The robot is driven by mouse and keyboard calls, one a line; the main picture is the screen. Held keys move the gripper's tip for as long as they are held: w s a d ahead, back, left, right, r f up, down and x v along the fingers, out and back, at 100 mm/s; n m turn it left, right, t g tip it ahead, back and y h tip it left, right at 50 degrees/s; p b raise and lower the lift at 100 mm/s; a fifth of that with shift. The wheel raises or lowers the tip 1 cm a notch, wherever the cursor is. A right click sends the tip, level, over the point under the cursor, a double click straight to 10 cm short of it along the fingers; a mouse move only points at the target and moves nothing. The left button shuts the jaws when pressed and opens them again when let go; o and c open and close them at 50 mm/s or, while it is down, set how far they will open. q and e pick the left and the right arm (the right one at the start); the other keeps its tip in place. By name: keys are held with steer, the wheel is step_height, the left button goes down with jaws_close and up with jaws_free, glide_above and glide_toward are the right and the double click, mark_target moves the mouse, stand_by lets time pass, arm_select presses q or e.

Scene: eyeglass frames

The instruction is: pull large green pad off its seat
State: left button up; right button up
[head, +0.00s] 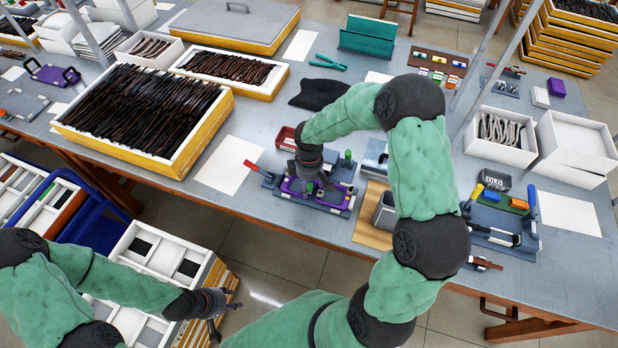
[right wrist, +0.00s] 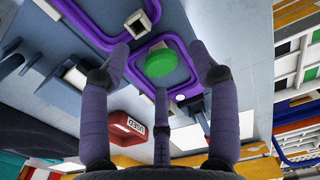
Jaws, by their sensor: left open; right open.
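My left gripper (head: 222,302) is open and empty, low beside the drawer unit, away from the table top.
A red box (right wrist: 128,127) with lettering stands near the fixture. A red-handled clamp (head: 262,172) is at its left and a grey bin (head: 385,212) on a wooden board at its right. A white sheet (head: 230,163) lies flat on the table to the left.

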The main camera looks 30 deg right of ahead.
mark_target(309, 186)
steer(key=shift+f, duration=0.4)
jaws_close()
steer(key=shift+w+r, duration=0.1)
steer(key=shift+r, duration=0.2)
stand_by(0.4)
steer(key=shift+r, duration=2.25)
